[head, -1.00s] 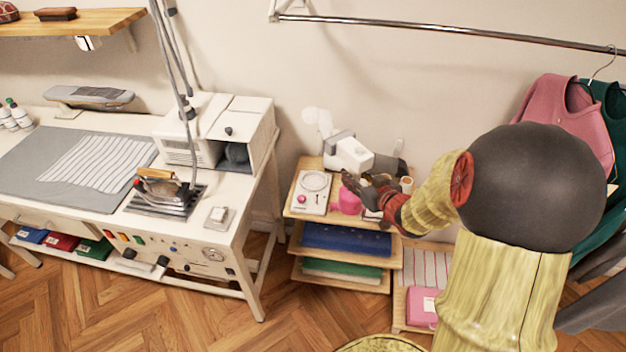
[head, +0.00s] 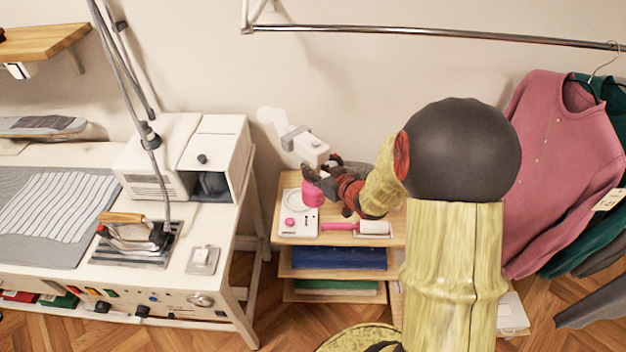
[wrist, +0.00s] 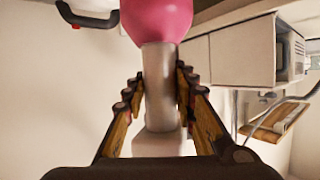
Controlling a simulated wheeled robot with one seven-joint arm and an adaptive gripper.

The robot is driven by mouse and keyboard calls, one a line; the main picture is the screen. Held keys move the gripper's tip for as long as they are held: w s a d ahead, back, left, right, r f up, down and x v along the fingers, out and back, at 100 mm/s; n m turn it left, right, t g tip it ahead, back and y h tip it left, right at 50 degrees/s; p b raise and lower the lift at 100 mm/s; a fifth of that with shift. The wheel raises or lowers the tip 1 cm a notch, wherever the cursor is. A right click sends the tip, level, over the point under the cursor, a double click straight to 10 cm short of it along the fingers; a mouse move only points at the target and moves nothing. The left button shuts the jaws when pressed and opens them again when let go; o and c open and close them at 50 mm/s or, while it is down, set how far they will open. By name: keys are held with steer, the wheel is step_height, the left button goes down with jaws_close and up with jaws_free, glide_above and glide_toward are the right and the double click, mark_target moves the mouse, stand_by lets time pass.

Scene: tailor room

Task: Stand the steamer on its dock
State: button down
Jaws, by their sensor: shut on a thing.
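The steamer has a white head (head: 311,150), a grey handle (wrist: 158,85) and a pink tank (head: 313,194). My gripper (head: 325,174) is shut on the handle, with fingers on both sides of it in the wrist view. In the head view the steamer is roughly upright, tank down. The dock (head: 298,228) is a white base with a round ring and a pink button, at the left of the small wooden shelf's top. The tank overlaps the right side of the ring in the picture; I cannot tell if they touch. Pale steam shows near the head.
A lint roller with a pink handle (head: 338,227) lies right of the dock on the shelf unit (head: 268,238). The ironing table (head: 222,252) with an iron (head: 135,235) stands to the left. Clothes (head: 550,150) hang at right from a metal rail (head: 430,35).

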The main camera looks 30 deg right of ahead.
steer(key=w+f+b, duration=0.5)
steer(key=w+f, duration=0.5)
steer(key=f, duration=0.1)
steer(key=shift+w+d+b, duration=0.15)
steer(key=shift+w+b, duration=0.2)
steer(key=shift+b, duration=0.05)
steer(key=shift+f, duration=0.1)
steer(key=c, duration=1.5)
jaws_free()
steer(key=shift+s+f, duration=0.1)
steer(key=shift+f, duration=0.1)
steer(key=shift+o, duration=0.4)
